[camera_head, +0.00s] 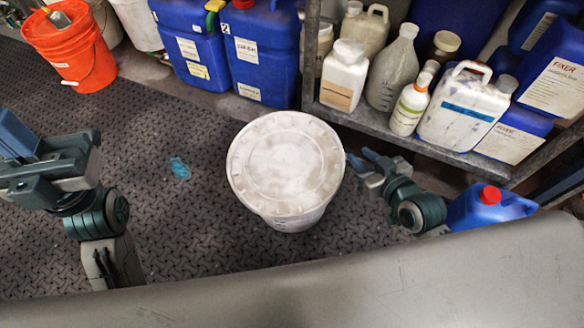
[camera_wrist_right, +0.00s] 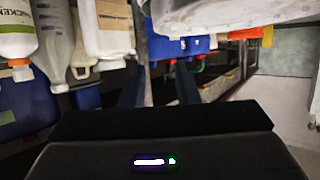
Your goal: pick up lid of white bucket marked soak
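A white bucket (camera_head: 290,218) stands upright on the floor in the middle of the head view. Its round white lid (camera_head: 286,160) is on top, with a notched rim and greyish smudges. Any marking on the bucket is too small to read. My right gripper (camera_head: 362,161) is just right of the lid's rim, its two fingers apart and nothing seen between them. In the right wrist view the two dark fingers (camera_wrist_right: 160,88) are also apart, with the white lid edge (camera_wrist_right: 235,15) above and to the right. My left gripper (camera_head: 14,140) is at the left edge, partly cut off, away from the bucket.
A shelf (camera_head: 440,148) with several bottles and jugs stands behind and right of the bucket. Blue canisters (camera_head: 262,55) and an orange bucket (camera_head: 70,50) stand at the back left. A blue jug with a red cap (camera_head: 488,208) is right. A teal scrap (camera_head: 180,168) lies on open floor.

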